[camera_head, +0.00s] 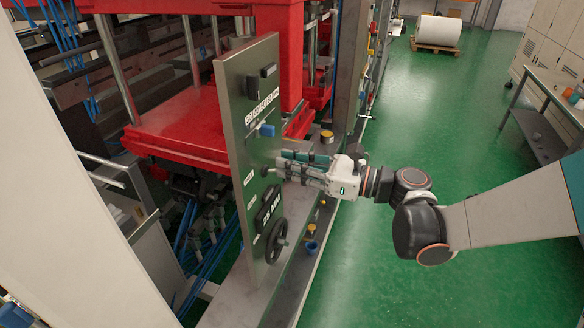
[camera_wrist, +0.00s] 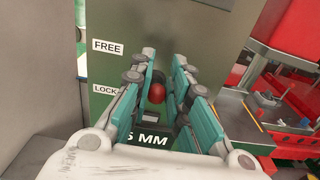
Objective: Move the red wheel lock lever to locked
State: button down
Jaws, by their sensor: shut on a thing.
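The red knob of the wheel lock lever (camera_wrist: 157,92) sits between my fingers in the wrist view, about level with the "LOCK" label (camera_wrist: 105,89) and below the "FREE" label (camera_wrist: 107,47). My gripper (camera_wrist: 163,68) is shut on the lever, its teal finger pads on either side of the knob. In the head view my gripper (camera_head: 281,166) reaches the green panel (camera_head: 240,110) from the right, and the red knob is hidden there. The black handwheel (camera_head: 277,241) is lower on the panel, below the "25 MM" display (camera_head: 269,207).
A blue-handled switch (camera_head: 267,130) sticks out of the panel just above my gripper. A red press frame (camera_head: 185,125) stands behind the panel. Green floor (camera_head: 440,110) is open to the right, with a workbench (camera_head: 550,95) at the far right.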

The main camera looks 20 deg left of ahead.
jog(key=shift+f, duration=0.3)
jog(key=shift+d+f+b, duration=0.15)
jog(key=shift+f+b, duration=0.8)
jog(key=shift+a+f+b, duration=0.2)
jog(key=shift+f+b, duration=0.7)
jog(key=shift+f, duration=0.05)
